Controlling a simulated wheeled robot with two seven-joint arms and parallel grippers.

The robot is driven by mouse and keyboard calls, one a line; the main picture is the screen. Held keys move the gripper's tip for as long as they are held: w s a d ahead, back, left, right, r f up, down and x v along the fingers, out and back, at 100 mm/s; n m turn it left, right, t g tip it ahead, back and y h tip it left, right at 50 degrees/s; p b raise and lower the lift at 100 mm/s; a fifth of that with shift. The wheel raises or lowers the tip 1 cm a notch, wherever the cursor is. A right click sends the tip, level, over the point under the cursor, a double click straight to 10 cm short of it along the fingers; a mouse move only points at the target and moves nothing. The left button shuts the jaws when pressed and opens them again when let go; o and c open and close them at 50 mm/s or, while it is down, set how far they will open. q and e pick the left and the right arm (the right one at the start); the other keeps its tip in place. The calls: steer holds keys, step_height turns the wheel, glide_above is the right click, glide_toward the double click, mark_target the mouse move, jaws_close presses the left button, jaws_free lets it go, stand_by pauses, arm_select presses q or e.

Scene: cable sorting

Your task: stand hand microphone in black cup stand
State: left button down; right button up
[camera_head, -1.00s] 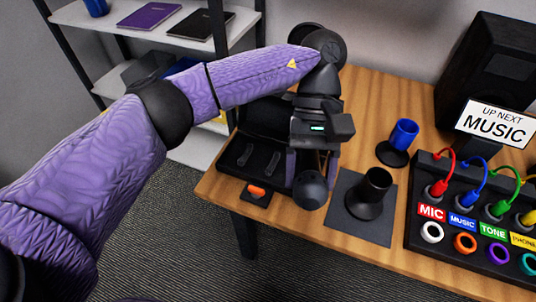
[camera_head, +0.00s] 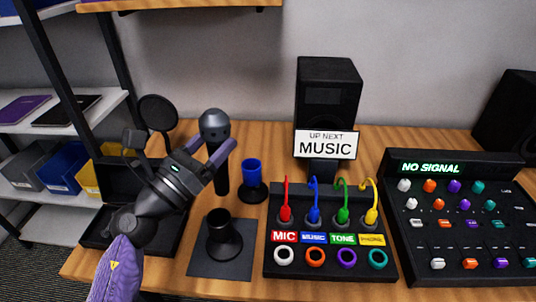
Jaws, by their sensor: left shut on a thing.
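My left gripper (camera_head: 216,148) is shut on the hand microphone (camera_head: 214,124), its purple fingers on either side just below the dark round head. The microphone is close to upright, head up, with its black handle (camera_head: 222,178) hanging below the fingers. The black cup stand (camera_head: 222,240) is empty and stands on a dark square mat (camera_head: 246,262). In the picture the microphone is above and behind this cup, apart from it. My right gripper is not in view.
A blue cup stand (camera_head: 252,176) is just right of the microphone handle. An open black case (camera_head: 110,235) lies at left, partly behind my arm. A patch panel (camera_head: 330,272) with coloured cables, a sign (camera_head: 327,145), a speaker (camera_head: 328,90) and a mixer (camera_head: 465,235) fill the right.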

arm_select(q)
step_height(320, 180, down, 14)
steer(key=a+n+t+y+b, duration=0.1)
steer(key=a+b, duration=0.1)
steer(key=b, duration=0.9)
steer(key=shift+b, duration=0.4)
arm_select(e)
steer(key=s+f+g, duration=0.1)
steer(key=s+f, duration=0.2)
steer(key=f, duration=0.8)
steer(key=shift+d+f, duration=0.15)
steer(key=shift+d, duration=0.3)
arm_select(q)
steer(key=shift+w+a, duration=0.1)
steer(key=shift+a, duration=0.05)
steer(key=shift+c, duration=1.8)
jaws_free()
steer(key=o, duration=0.4)
steer(key=shift+c, duration=0.2)
steer(key=b+v, duration=0.1)
steer(key=v, duration=0.9)
steer(key=shift+f, duration=0.2)
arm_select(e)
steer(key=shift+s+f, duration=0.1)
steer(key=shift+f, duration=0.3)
